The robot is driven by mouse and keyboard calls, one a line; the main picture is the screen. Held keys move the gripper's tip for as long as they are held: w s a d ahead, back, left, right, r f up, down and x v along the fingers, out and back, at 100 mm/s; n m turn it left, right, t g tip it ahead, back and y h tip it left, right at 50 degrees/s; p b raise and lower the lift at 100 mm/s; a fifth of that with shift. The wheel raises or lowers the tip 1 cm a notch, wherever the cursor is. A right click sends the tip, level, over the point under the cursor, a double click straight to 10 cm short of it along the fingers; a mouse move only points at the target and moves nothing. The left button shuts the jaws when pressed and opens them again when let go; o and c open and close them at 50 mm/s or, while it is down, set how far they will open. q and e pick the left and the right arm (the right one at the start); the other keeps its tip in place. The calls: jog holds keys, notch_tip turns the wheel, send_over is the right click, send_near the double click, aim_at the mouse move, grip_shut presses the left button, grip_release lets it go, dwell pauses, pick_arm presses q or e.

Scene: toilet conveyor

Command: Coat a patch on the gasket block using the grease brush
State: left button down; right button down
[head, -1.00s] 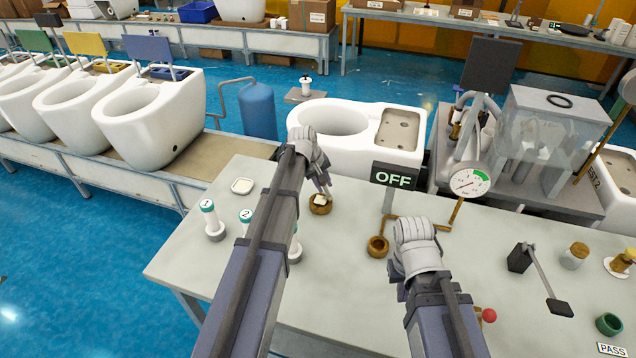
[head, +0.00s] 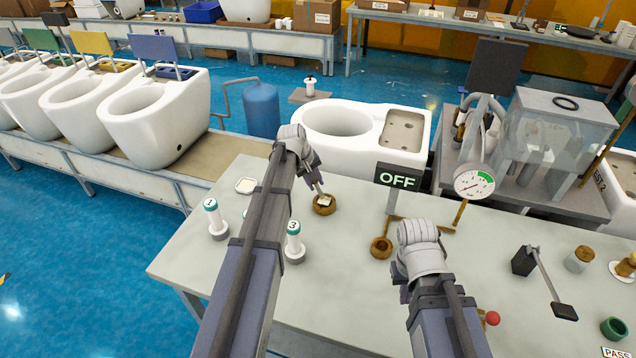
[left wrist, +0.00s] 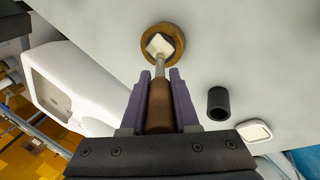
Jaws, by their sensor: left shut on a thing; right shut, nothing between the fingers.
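My left gripper (left wrist: 158,88) is shut on the brown handle of the grease brush (left wrist: 159,108). In the head view, the left gripper (head: 313,180) is over the table's back part. The brush points down into a round brown pot (left wrist: 176,34), which also shows in the head view (head: 324,209). A pale square piece sits at the brush's end inside the pot; whether it is bristles or grease I cannot tell. A white rounded square pad (head: 245,186) lies left of the pot, possibly the gasket block. My right gripper (head: 404,292) is shut and empty, its fingertips mostly hidden.
A dark cylinder (left wrist: 218,103) stands near the pot. White bottles (head: 217,222) stand left of and beside my left arm. A second brown cup (head: 381,247), an OFF sign (head: 397,177) and a gauge (head: 474,184) are to the right.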

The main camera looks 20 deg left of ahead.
pick_arm(q)
notch_tip(320, 180, up, 6)
jog(key=p, duration=0.6)
dwell(0.4)
notch_tip(320, 180, up, 3)
jog(key=p, duration=0.3)
dwell(0.7)
jog(key=shift+w+f+b, duration=0.1)
jog(key=shift+f+b, duration=0.9)
jog(key=shift+f, duration=0.05)
